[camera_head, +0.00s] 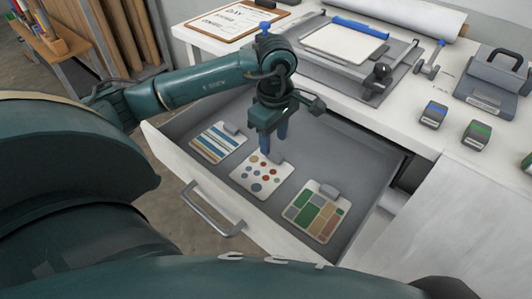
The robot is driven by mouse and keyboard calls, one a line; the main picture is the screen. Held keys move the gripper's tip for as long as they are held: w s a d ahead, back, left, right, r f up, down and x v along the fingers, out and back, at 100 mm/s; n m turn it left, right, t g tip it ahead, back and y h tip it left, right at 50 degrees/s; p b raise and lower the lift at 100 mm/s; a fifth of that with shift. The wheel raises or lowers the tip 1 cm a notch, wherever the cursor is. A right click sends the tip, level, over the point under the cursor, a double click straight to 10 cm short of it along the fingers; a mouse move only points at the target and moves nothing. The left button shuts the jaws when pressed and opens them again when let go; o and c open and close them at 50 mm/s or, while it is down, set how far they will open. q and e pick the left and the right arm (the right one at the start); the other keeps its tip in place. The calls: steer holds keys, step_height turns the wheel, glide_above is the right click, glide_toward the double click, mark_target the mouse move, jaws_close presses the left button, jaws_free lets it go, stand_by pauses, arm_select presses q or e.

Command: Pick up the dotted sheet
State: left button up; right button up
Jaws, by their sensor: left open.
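The dotted sheet (262,177) lies flat in the open drawer (345,152), in the middle of three sheets. It is white with red and blue-grey dots. My left gripper (273,148) hangs over its far edge with the fingers pointing down. It is open with nothing in it, and I cannot tell whether the fingertips touch the sheet. A grey tab shows at the sheet's far edge, partly hidden by the gripper. My right gripper is not in view.
A striped sheet (218,142) lies to the left and a color-block sheet (312,214) to the right. The drawer handle (212,212) is at the front. Above stands the white table with a press (345,62), a clipboard (232,21) and small stamp-like blocks (434,115).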

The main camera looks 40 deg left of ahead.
mark_target(275, 155)
arm_select(q)
steer(key=shift+w+f, duration=0.2)
steer(key=shift+f, duration=1.2)
steer(key=shift+w+f, duration=0.15)
steer(key=shift+f, duration=1.2)
steer(key=shift+c, duration=0.4)
jaws_close()
